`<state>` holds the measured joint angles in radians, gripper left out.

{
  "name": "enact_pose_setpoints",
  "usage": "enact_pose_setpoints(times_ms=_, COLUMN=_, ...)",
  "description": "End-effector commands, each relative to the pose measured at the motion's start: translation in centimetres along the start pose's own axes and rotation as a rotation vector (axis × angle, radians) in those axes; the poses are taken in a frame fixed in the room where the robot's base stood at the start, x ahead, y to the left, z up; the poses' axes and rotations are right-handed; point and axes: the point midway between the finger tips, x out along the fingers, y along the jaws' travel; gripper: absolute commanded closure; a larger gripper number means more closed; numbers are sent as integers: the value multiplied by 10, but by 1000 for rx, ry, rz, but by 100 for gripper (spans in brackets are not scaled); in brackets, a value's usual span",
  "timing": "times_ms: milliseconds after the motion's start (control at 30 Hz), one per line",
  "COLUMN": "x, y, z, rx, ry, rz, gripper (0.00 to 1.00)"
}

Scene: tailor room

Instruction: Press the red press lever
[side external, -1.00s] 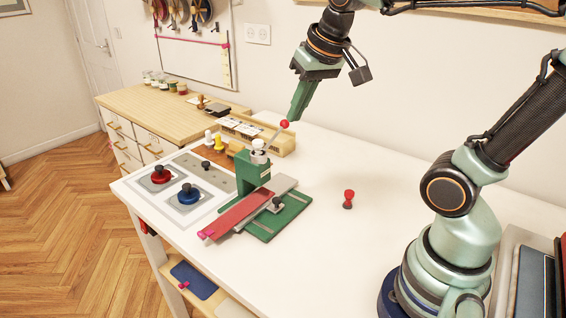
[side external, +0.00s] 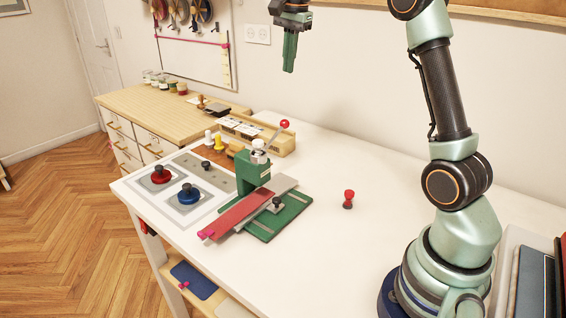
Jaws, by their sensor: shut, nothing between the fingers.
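The press lever (side external: 279,132) is a thin metal rod with a red ball at its upper end. It rises at a slant to the right from the silver top of the green press (side external: 253,171) on the white table. A red strip (side external: 236,214) lies across the press base. My gripper (side external: 289,66) is shut and empty, pointing down. It is high above the lever's red ball and clearly apart from it.
A blue knobbed disc (side external: 188,195) and a red knobbed disc (side external: 158,175) sit on a grey panel left of the press. A small red-topped piece (side external: 348,199) stands to the right. A wooden box (side external: 268,138) is behind the press. The table's right side is mostly clear.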

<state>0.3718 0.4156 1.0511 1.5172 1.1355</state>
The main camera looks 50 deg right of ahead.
Motion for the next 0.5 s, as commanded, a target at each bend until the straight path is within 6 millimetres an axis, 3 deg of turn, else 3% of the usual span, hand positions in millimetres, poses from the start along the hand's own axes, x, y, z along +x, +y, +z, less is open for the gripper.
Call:
enact_pose_setpoints(times_ms=133, x=4, y=-2, z=-9, rx=57, ry=-3, rz=11, gripper=100)
enact_pose_setpoints(times_ms=500, x=4, y=-3, z=-10, rx=66, ry=-3, rz=13, gripper=100)
